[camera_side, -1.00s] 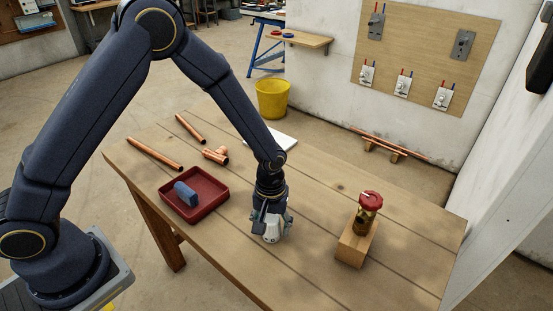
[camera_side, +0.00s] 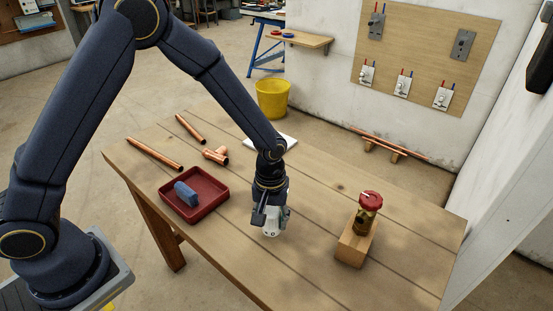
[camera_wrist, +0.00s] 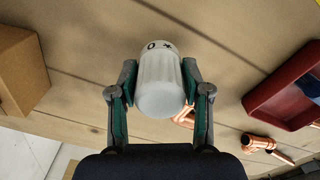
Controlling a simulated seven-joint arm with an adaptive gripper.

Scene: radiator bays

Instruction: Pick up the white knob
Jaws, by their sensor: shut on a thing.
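The white knob (camera_wrist: 160,80) is a ribbed white cylinder with dark marks on one end. In the wrist view it sits between the two fingers of my gripper (camera_wrist: 157,88), which press on its sides. In the side view my gripper (camera_side: 270,220) points down over the table, with the knob (camera_side: 270,231) showing below the fingers. The knob is at or just above the wood; I cannot tell the exact gap. The fingers partly hide it.
A wooden block (camera_side: 354,246) with a brass valve and red knob (camera_side: 370,200) stands to the right. A red tray (camera_side: 214,208) holding a blue item (camera_side: 186,193) is to the left. Copper pipes (camera_side: 155,154) lie behind. The front of the table (camera_side: 310,275) is clear.

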